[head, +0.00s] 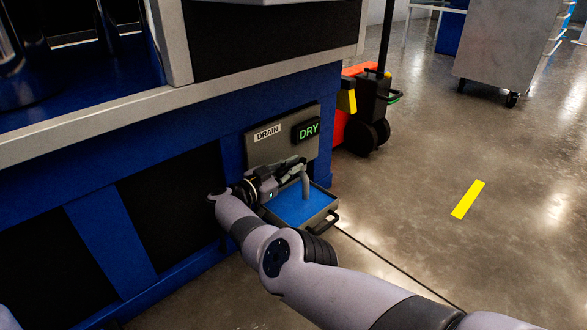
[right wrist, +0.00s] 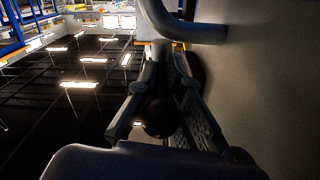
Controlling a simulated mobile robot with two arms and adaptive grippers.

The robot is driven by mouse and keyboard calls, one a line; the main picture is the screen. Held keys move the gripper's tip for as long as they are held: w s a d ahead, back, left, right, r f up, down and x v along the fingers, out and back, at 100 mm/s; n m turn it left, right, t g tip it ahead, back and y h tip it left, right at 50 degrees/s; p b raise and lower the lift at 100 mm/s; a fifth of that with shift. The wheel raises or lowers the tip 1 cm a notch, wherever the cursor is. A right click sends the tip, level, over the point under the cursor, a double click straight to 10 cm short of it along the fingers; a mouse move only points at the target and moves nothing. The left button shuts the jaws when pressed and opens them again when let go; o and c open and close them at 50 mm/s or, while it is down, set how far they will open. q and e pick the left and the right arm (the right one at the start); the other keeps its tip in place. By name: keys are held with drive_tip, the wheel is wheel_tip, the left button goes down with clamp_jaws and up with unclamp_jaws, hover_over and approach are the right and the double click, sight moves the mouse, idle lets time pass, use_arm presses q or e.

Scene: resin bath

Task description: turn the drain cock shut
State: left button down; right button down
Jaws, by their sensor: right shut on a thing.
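The drain panel (head: 256,150) on the blue bench's end has a white DRAIN label (head: 267,133) and a display (head: 307,130) with DRY in green. My right gripper (head: 290,168) is at the front of this panel, shut on the drain cock. In the right wrist view, the fingers (right wrist: 165,105) close around the cock's dark round knob (right wrist: 158,118). A grey bent spout (head: 306,186) points down beside the gripper; its pipe also crosses the top of the right wrist view (right wrist: 190,32). The cock's lever angle is mostly hidden by my fingers. My left gripper is not in view.
A tray (head: 330,207) with a blue inside and a dark handle stands on the floor under the spout. A red and black pallet truck (head: 368,112) stands behind the bench's corner. A metal cabinet on casters (head: 498,50) is at the upper right. The floor at right is clear.

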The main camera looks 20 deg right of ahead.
drive_tip(key=c, duration=1.7)
unclamp_jaws()
